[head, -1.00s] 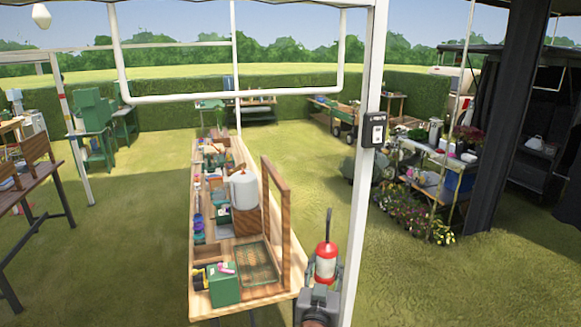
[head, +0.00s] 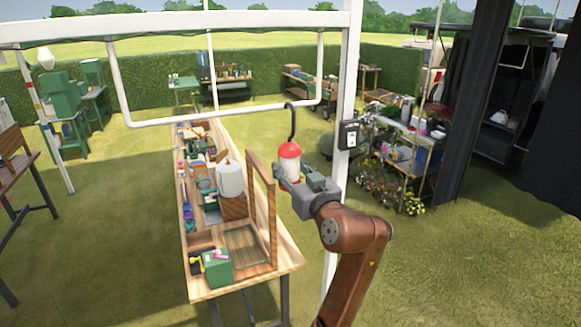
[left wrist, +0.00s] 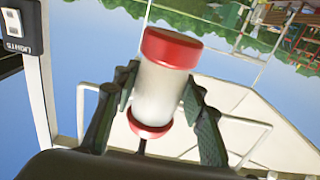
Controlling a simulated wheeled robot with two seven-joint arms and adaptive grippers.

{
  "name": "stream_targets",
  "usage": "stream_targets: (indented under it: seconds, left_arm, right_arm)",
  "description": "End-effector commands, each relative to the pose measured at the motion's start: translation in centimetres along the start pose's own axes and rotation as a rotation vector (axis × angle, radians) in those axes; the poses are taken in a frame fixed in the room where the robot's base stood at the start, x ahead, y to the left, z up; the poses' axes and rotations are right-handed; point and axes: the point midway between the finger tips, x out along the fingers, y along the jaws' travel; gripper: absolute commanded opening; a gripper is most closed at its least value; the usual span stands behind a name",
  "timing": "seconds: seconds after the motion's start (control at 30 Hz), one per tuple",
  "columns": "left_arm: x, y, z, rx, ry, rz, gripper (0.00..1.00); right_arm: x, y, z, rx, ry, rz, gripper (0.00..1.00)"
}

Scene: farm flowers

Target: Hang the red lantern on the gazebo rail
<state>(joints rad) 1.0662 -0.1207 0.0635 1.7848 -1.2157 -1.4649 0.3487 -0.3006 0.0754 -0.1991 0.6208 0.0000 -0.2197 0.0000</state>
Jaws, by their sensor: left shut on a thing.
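The red lantern (head: 290,163) has a red top, a pale clear body and a tall dark hook (head: 292,122). My left gripper (head: 291,180) is shut around the lantern's body and holds it upright in the air. In the left wrist view the lantern (left wrist: 160,92) sits between the two fingers (left wrist: 157,100), with the picture upside down. The white gazebo rail (head: 215,115) hangs from the frame by two uprights. In the head view the hook's top overlaps the rail near its right end; I cannot tell whether they touch. My right gripper is not in view.
A white post (head: 346,110) with a dark switch box (head: 348,135) stands just right of the lantern. A long wooden workbench (head: 270,275) with tools, a green box (head: 217,268) and an upright wooden frame (head: 262,215) lies below left. Open grass is around it.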

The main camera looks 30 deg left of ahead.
Motion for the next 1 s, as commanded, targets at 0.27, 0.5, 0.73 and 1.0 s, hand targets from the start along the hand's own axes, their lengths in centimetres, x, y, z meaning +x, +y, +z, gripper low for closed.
stream_targets:
  seconds: [0.27,0.5,0.73,1.0]
  left_arm:
    - [2.2,-0.1,-0.1,0.0,0.002,-0.001,0.17]
    - [3.9,0.1,-0.1,0.0,0.002,0.002,0.17]
    - [5.6,0.2,-0.1,0.001,0.003,0.003,0.17]
    - [7.7,0.2,-0.1,0.0,0.003,0.004,0.17]
  right_arm:
    - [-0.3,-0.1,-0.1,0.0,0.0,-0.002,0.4]
    - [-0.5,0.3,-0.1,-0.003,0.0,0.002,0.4]
    - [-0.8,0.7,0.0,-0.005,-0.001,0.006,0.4]
    - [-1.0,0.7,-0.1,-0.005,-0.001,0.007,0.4]
